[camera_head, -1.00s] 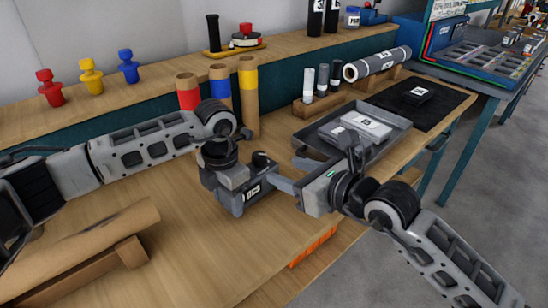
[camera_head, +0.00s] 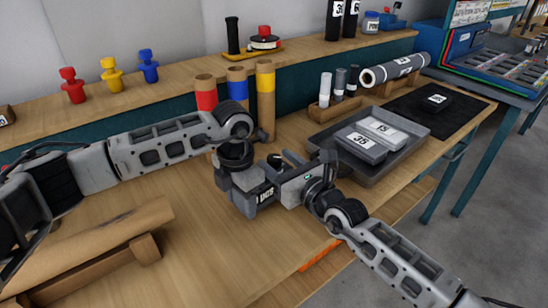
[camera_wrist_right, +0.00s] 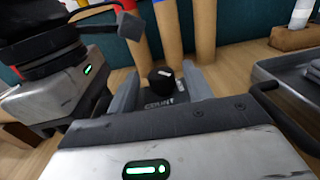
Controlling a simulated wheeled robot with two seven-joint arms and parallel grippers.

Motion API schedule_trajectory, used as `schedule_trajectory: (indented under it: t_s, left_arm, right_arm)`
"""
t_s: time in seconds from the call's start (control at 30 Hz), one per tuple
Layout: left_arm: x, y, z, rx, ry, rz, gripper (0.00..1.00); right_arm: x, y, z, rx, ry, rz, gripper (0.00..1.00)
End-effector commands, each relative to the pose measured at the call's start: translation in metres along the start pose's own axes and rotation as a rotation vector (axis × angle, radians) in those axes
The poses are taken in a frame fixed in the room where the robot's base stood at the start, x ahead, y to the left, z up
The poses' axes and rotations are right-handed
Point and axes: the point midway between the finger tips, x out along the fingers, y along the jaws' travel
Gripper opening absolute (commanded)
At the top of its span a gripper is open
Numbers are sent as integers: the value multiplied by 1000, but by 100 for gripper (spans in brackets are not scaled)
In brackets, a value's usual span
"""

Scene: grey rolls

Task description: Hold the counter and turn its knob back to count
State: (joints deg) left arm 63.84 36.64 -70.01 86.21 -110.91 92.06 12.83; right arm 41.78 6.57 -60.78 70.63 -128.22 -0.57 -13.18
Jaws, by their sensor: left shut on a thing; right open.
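The counter (camera_head: 266,196) is a small dark grey box with a number display on its front, low over the front part of the bench. Its black knob (camera_wrist_right: 163,80), with a white mark, shows in the right wrist view behind the lettering on the box. My left gripper (camera_head: 250,188) is shut on the counter from the left; its fingertips are mostly hidden. My right gripper (camera_head: 284,180) is open at the counter's right side. In the right wrist view its fingers stand either side of the knob; I cannot tell whether they touch it.
Cardboard tubes with red, blue and yellow bands (camera_head: 265,80) stand close behind the counter. A grey tray (camera_head: 400,150) with labelled boxes lies to the right. A brown roll on a wooden cradle (camera_head: 145,248) lies front left. The bench front edge is near my right arm.

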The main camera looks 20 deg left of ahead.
Motion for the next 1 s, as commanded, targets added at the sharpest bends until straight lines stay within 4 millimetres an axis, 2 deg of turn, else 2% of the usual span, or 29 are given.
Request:
schedule_trajectory:
  t_s: [0.2, 0.53, 0.57, 0.7, 1.0]
  left_arm:
    - [0, 0, 0, -1, -1, 0, 19]
    - [0, 0, 0, -1, -1, 0, 19]
    - [0, 0, 0, -1, -1, 0, 19]
    - [0, 0, 0, -1, -1, 0, 19]
    - [0, 0, 0, 0, -1, 0, 19]
  right_arm:
    - [18, 0, 0, -2, 1, 1, 50]
    - [21, 0, 0, -1, 0, 0, 50]
    - [21, 0, 0, -1, 0, 0, 45]
    - [20, 0, 0, -1, 1, 0, 7]
    - [24, 8, 5, 3, -13, -20, 7]
